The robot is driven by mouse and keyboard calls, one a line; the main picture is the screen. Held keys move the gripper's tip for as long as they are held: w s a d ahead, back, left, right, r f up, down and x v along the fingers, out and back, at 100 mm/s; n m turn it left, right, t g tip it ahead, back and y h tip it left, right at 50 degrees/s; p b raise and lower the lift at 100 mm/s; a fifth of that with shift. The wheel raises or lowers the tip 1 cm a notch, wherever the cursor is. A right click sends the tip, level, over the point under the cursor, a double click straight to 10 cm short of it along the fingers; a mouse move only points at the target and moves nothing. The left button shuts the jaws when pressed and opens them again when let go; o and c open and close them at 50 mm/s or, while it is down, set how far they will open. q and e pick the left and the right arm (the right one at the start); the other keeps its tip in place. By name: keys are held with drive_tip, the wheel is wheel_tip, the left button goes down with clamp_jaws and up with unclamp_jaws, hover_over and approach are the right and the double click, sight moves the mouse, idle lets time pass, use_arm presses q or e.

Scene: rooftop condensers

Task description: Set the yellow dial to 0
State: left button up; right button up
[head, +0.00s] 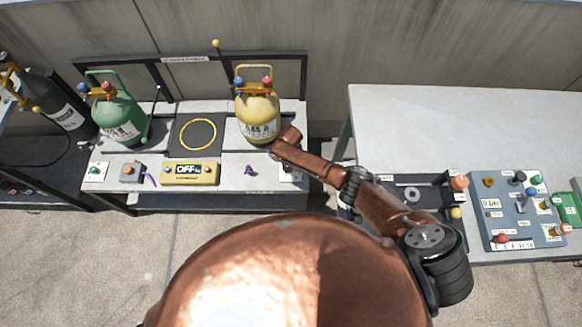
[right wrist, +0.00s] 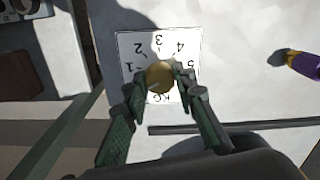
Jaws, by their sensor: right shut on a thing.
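The yellow dial (right wrist: 160,78) is a round knob on a white scale plate (right wrist: 130,45) in the right wrist view. The marks 1 to 5 run around it, and KG is printed on the side nearest my gripper. My right gripper (right wrist: 161,84) is shut on the dial, one finger on each side. No 0 mark can be made out, and I cannot tell where the dial points. In the head view my right arm reaches to the right end of the left bench and covers the dial. My left gripper is not in view.
The left bench (head: 232,182) holds a yellow cylinder (head: 258,118), a green cylinder (head: 118,122), a yellow display box reading OFF (head: 190,173) and a small purple item (head: 250,170). The right table (head: 440,115) has a control panel (head: 515,212); its back part is clear.

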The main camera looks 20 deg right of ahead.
drive_tip(key=shift+s+n, duration=0.1)
drive_tip(key=shift+n, duration=0.2)
drive_tip(key=o, duration=1.2)
drive_tip(key=shift+c, duration=0.2)
drive_tip(key=shift+r, duration=0.1)
wheel_tip(320, 180, up, 12)
idle(0.3)
